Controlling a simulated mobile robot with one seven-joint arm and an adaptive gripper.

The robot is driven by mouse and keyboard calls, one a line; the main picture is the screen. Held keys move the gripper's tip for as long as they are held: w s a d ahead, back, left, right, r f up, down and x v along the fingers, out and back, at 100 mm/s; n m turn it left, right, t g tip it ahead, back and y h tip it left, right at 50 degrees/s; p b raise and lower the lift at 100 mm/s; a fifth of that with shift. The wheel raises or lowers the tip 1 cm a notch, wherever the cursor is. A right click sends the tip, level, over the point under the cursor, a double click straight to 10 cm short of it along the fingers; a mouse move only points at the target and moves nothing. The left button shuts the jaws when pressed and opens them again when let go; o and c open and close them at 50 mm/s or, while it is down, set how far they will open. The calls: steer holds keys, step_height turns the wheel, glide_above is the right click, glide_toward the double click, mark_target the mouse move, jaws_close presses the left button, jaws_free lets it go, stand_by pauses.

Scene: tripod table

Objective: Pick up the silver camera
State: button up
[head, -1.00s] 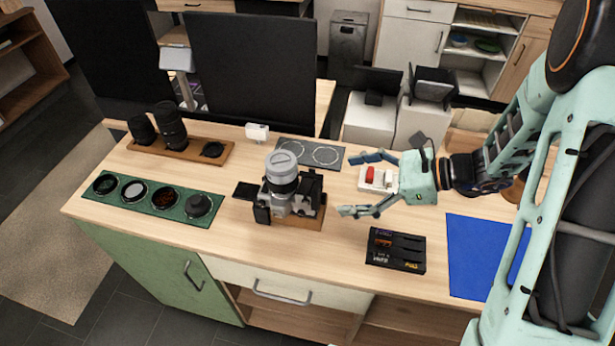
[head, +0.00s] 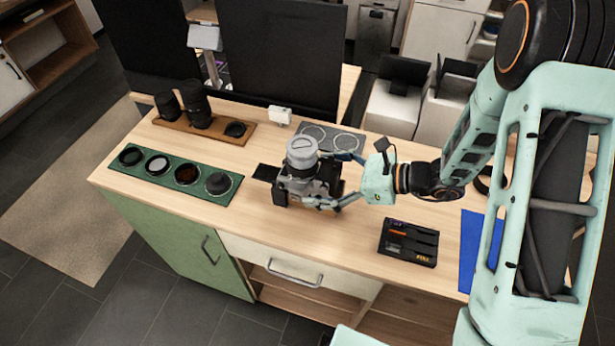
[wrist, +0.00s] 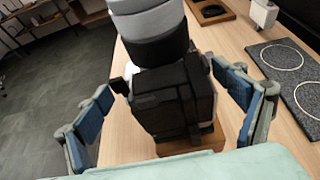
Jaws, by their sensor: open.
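The silver camera (head: 300,178) stands on a small wooden base (wrist: 195,141) on the table, its silver lens pointing up. My gripper (head: 328,179) is at the camera's right side in the head view, with its fingers reaching along both sides of the body. In the wrist view the camera's black body (wrist: 172,100) and grey lens (wrist: 150,28) stand between the two blue-padded fingers of my gripper (wrist: 168,112). The fingers are spread, and gaps show between the pads and the body. The camera's far side is hidden.
A green tray (head: 135,172) with round filters lies to the left. A wooden tray (head: 178,125) with black lenses lies behind it. A grey ringed mat (head: 355,137) is behind the camera. A black battery holder (head: 408,243) and blue mat (head: 470,247) lie to the right.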

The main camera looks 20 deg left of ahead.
steer(key=shift+a, duration=0.2)
steer(key=c, duration=1.7)
steer(key=shift+c, duration=1)
steer(key=shift+r, duration=0.2)
